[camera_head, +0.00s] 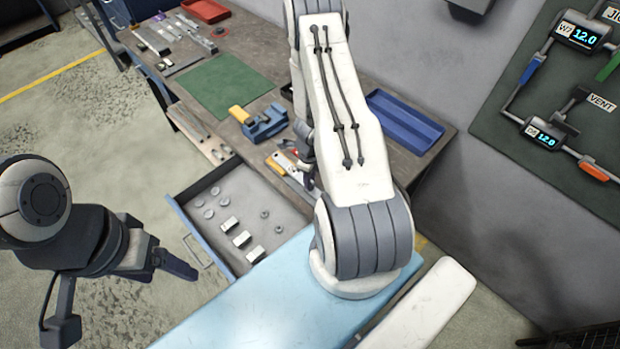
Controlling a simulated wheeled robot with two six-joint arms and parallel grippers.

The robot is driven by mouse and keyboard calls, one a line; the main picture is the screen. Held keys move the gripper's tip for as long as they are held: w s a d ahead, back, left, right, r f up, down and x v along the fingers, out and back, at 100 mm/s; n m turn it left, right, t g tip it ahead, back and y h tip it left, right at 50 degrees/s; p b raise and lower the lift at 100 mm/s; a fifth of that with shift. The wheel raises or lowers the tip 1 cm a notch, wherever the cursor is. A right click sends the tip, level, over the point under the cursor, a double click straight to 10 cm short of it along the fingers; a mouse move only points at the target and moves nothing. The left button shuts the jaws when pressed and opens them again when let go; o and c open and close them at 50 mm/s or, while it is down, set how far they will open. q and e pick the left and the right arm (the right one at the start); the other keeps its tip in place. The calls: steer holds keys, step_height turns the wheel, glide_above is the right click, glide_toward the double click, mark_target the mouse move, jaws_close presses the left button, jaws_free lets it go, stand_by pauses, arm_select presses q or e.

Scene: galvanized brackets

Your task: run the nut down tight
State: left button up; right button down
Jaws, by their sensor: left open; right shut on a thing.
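My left gripper (172,262) is open and empty above the floor, left of the open drawer. My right arm rises across the middle of the view and covers much of the bench. Only part of my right gripper (287,147) shows at the left edge of that arm. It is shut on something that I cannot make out. It is close to the blue vise (264,124), on its near side. A yellow piece (239,114) is at the vise's left end. I cannot pick out the nut; it may be hidden or too small.
An open drawer (182,207) holds several round grey pieces and pale blocks. The workbench (238,55) carries a green mat (225,86), a blue tray (405,121), a red tray (207,11) and metal parts. A yellow-handled tool (275,166) lies near the bench's front edge. A tool board (545,130) hangs at right.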

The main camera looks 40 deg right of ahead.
steer(key=m, duration=0.5)
steer(key=shift+m, duration=0.4)
steer(key=m, duration=1)
steer(key=shift+m, duration=0.4)
steer(key=m, duration=0.5)
steer(key=c, duration=0.8)
jaws_free()
steer(key=shift+w, duration=0.1)
steer(key=shift+f, duration=0.1)
